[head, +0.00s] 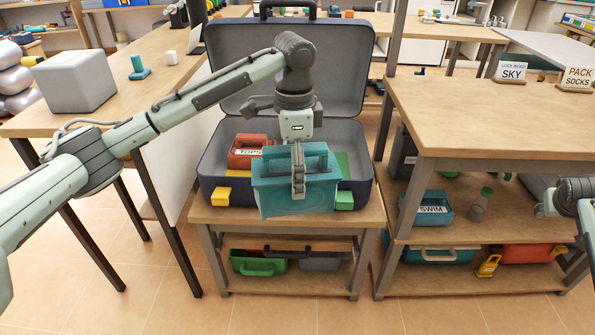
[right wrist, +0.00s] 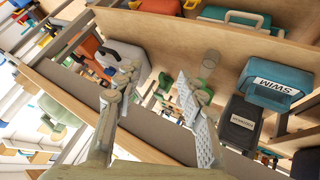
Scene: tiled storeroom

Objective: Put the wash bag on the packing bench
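A teal bag (head: 290,195) with a top handle hangs in front of the open suitcase (head: 212,165); no label shows on it, but it may be the wash bag. My left gripper (head: 298,185) reaches down from above and appears shut on its handle. The bag hides part of the suitcase's front wall. A wooden bench (head: 480,110) stands at the right, with two signs on top reading "LOCK WORD SKY" and "PACK SOCKS"; which surface is the packing bench is not marked. My right gripper (right wrist: 155,85) is open and empty beside the bench's shelves.
An orange "TOPS" bag (head: 245,150) lies in the suitcase, which stands on a low table (head: 235,216). A teal "SWIM" bag (head: 432,212) and a bottle (head: 480,203) stand on the right bench's shelf. The near part of the bench top is clear. A grey box (head: 75,82) sits at left.

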